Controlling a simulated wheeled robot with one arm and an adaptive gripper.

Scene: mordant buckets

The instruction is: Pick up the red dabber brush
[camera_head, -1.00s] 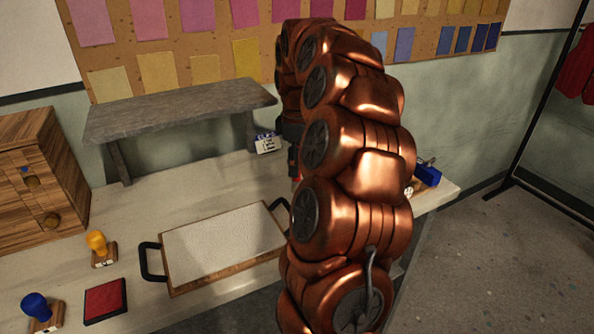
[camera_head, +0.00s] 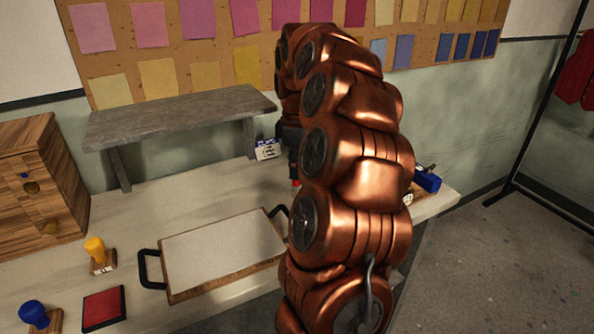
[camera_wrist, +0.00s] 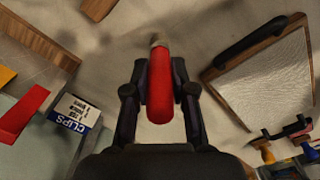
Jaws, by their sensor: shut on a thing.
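The red dabber brush (camera_wrist: 160,90) has a red handle and a pale metal tip pointing up the picture in the wrist view. My gripper (camera_wrist: 160,75) has its two dark fingers on either side of the handle and is shut on it. In the head view my copper arm hides most of the gripper; only a small red part of the brush (camera_head: 295,183) shows at the arm's left edge. I cannot tell whether the brush touches the table.
A board with black handles (camera_head: 222,252) lies left of my arm. The box of clips (camera_head: 267,149) stands by the grey shelf (camera_head: 180,112). Yellow (camera_head: 96,248) and blue (camera_head: 34,314) stamps, a red pad (camera_head: 104,308) and a wooden cabinet (camera_head: 38,190) are at left.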

